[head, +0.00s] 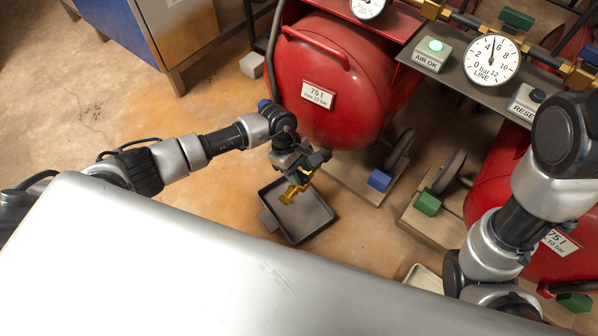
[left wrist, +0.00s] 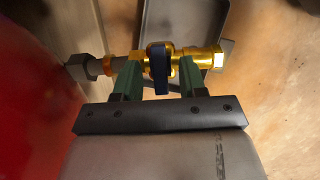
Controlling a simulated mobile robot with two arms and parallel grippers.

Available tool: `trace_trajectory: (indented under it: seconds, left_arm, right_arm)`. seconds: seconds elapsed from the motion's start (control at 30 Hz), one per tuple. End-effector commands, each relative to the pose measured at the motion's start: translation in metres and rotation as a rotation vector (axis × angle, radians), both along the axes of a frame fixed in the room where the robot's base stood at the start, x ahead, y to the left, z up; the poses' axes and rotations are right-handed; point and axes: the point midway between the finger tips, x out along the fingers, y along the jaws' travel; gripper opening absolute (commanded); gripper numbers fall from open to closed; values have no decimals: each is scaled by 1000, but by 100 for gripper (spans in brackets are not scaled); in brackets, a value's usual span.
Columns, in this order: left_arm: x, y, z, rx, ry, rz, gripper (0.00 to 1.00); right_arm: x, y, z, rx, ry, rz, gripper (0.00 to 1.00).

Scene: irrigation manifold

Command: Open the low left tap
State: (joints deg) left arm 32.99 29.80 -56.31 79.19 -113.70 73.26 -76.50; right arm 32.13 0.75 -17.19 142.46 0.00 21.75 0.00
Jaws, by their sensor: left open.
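The low left tap is a brass valve (head: 290,193) at the foot of the left red tank, mostly covered by my left gripper in the head view. In the left wrist view its brass body (left wrist: 207,60) lies across the picture on a grey pipe. Its dark blue handle (left wrist: 159,70) looks crosswise to the body. My left gripper (head: 305,165) is at the tap. Its green fingers (left wrist: 159,79) are apart, one on each side of the handle, with gaps visible. My right gripper is out of view; only its arm shows at the right.
A dark drip tray (head: 301,240) lies on the floor below the tap. The left red tank (head: 325,75) is close to my left gripper. A blue block (head: 380,180) and a green block (head: 428,203) are by the wheels. A gauge panel (head: 478,92) stands at upper right.

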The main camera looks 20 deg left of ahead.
Motion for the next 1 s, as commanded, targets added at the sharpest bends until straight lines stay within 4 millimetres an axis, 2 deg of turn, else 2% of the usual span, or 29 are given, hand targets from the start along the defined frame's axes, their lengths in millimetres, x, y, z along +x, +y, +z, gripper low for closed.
trace_trajectory:
  seconds: [0.23, 0.5, 0.53, 0.87, 1.0]
  left_arm:
    - [0, 0, 0, 0, 0, 1, 42]
    - [0, 0, 0, 0, 0, 1, 2]
    - [0, 0, 0, 0, 0, 1, 0]
    - [-1, 0, 1, 0, 0, 37, 0]
    - [-1, 0, 2, 0, 1, 101, 0]
  right_arm:
    - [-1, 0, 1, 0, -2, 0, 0]
    - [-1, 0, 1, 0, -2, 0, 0]
    - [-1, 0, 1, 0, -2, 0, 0]
    - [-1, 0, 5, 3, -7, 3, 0]
    - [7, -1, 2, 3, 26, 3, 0]
